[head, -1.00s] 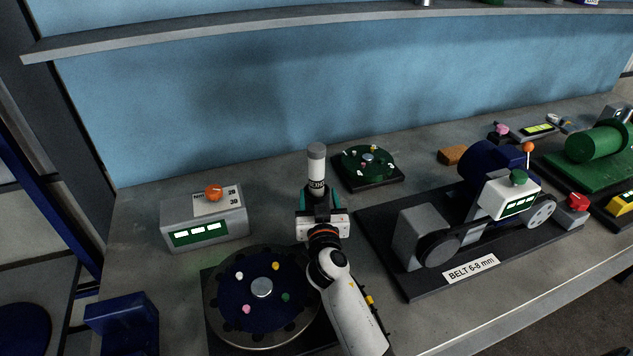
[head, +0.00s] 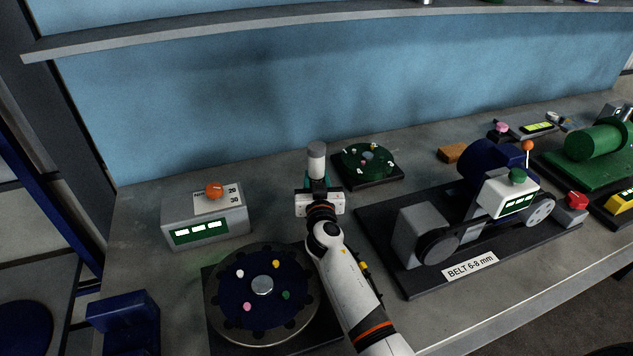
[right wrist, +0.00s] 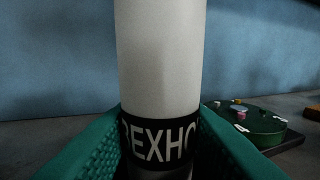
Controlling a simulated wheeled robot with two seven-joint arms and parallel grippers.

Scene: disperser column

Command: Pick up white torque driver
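The white torque driver (head: 317,160) is an upright pale cylinder with a grey top, standing on the bench near its middle. In the right wrist view the driver (right wrist: 160,60) fills the centre, with a black band and white lettering low on it. My right gripper (head: 318,184) is at the driver's lower part. Its green textured fingers (right wrist: 160,140) lie against both sides of the black band, closed in on it. The driver's bottom end is hidden by the gripper. My left gripper is not in view.
A grey box with an orange knob (head: 206,218) stands left. A round dark-blue disc (head: 245,308) lies in front, beside my right forearm. A green disc (head: 350,158) is behind right. A belt machine on a dark plate (head: 418,290) stands right. A shelf (head: 250,29) runs above.

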